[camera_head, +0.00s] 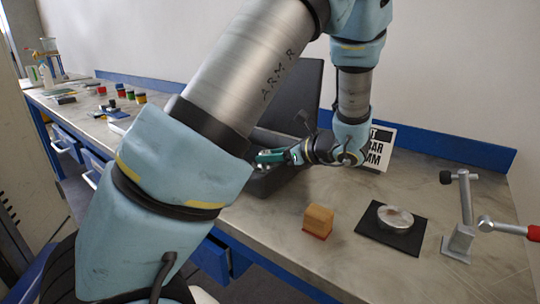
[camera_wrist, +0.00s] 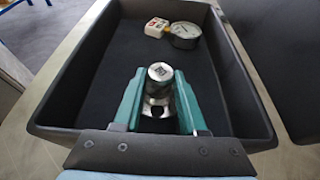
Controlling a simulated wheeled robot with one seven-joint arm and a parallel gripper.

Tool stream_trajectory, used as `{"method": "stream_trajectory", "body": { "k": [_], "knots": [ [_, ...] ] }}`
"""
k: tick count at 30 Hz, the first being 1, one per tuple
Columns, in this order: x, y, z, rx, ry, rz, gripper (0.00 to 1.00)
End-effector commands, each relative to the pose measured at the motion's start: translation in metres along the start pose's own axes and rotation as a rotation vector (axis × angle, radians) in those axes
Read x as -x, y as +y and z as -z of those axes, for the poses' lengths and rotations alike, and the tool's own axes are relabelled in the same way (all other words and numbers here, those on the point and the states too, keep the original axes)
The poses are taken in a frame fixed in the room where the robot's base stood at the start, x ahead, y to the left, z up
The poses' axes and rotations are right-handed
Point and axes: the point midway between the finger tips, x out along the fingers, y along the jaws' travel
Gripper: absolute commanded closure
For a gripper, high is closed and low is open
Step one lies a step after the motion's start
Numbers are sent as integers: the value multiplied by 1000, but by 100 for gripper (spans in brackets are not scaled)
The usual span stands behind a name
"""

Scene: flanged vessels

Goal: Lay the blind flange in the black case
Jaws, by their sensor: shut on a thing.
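The black case (camera_head: 268,184) stands open behind my arm, its lid upright at the back. In the wrist view, the case (camera_wrist: 262,125) shows its walls and dark floor. My gripper (camera_wrist: 157,85) is over the inside of the case, its green fingers shut on a silver metal part (camera_wrist: 160,72) with a round end. I cannot tell whether this part is the blind flange, nor whether it touches the floor. In the head view, my gripper (camera_head: 262,157) is partly hidden by my arm. A flat silver disc (camera_head: 395,216) lies on a black mat (camera_head: 405,242) to the right.
A wooden block (camera_head: 318,218), a metal stand (camera_head: 460,240) with a red-handled bar and a printed sign (camera_head: 378,150) are on the bench.

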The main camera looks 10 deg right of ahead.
Motion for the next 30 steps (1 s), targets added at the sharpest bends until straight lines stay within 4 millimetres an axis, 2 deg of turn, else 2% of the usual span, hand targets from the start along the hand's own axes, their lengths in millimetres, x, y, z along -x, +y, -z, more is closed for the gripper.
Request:
{"method": "stream_trajectory", "body": {
  "k": [9, 10, 17, 26, 30],
  "knots": [
    [-1, 0, 2, 2, -2, 1, 100],
    [-1, 0, 2, 1, 0, 1, 56],
    [0, 0, 2, 1, 0, 1, 30],
    [1, 0, -1, 2, 1, 1, 29],
    [15, -1, 0, 2, 1, 6, 29]
  ]
}}
